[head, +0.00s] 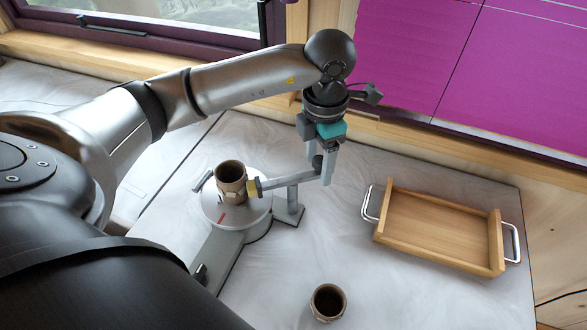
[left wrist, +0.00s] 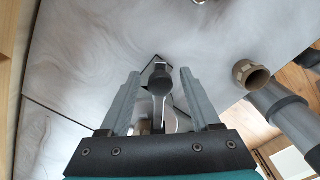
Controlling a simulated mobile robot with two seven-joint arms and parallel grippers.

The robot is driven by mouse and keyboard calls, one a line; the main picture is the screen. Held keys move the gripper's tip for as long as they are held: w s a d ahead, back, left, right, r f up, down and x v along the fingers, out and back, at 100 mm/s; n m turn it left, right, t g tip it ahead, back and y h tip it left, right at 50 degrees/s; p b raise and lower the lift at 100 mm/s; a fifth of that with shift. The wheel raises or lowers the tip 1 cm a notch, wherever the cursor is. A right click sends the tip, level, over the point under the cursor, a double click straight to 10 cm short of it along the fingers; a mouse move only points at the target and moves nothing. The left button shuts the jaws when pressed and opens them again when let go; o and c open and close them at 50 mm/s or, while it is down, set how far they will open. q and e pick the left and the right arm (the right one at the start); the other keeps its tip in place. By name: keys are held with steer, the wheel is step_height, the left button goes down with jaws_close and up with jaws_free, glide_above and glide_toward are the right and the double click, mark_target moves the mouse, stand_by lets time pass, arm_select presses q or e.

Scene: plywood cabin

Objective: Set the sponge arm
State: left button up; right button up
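The sponge arm (head: 283,182) is a grey bar on a short post (head: 289,211), with a yellow sponge (head: 253,188) at its left end and a dark knob (head: 317,162) at its right end. The sponge is at the side of a brown ribbed cup (head: 230,182) on a round grey turntable (head: 212,207); I cannot tell whether they touch. My left gripper (head: 320,171) points down at the knob. In the left wrist view its open fingers (left wrist: 159,73) stand either side of the knob (left wrist: 160,80), with gaps. My right gripper is not in view.
A wooden tray (head: 435,232) with metal handles stands at the right of the pale table. A second brown cup (head: 328,302) stands near the front. The table between turntable and tray is clear. A window and purple panels (head: 440,60) stand behind.

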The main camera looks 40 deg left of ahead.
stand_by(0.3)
arm_select(q)
steer(key=shift+r+p, duration=2.35)
steer(key=shift+r, duration=1.2)
steer(key=shift+f, duration=0.1)
